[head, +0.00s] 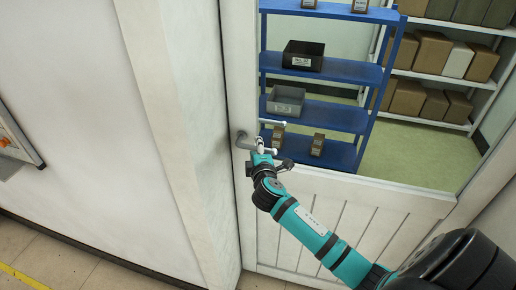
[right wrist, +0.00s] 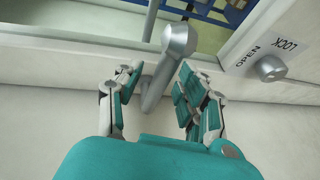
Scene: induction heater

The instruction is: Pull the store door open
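The store door (head: 335,212) is white, with a panelled lower part and a large window above. In the head view it looks closed against its frame. Its grey handle (head: 242,139) is on the left side of the door. My right gripper (head: 262,145) is at the handle. In the right wrist view, the handle (right wrist: 155,86) lies between the two fingers of my right gripper (right wrist: 160,75). The fingers are apart, with a gap on both sides of the handle. My left gripper is not in view.
A lock knob (right wrist: 272,68) with OPEN and LOCK labels is near the handle. Through the window show a blue shelf (head: 340,70) with bins and a white rack (head: 435,73) with boxes. A white wall (head: 75,130) is left of the door.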

